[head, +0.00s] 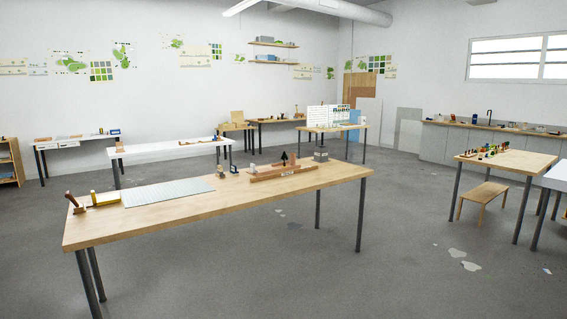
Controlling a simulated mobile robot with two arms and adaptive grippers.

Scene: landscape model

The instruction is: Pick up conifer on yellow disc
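A tiny dark tree-like shape (284,158), which may be a conifer, stands at a long brown wooden piece (262,177) on the right part of the near wooden table (190,222). I cannot make out a yellow disc under it. Several small dark, green, red and yellow items (491,151) stand on the wooden table at the right (533,163). They are too small to tell whether a conifer on a yellow disc is among them. Neither of my grippers shows in the head view.
Grey floor (405,235) between the tables is open, with several pale patches.

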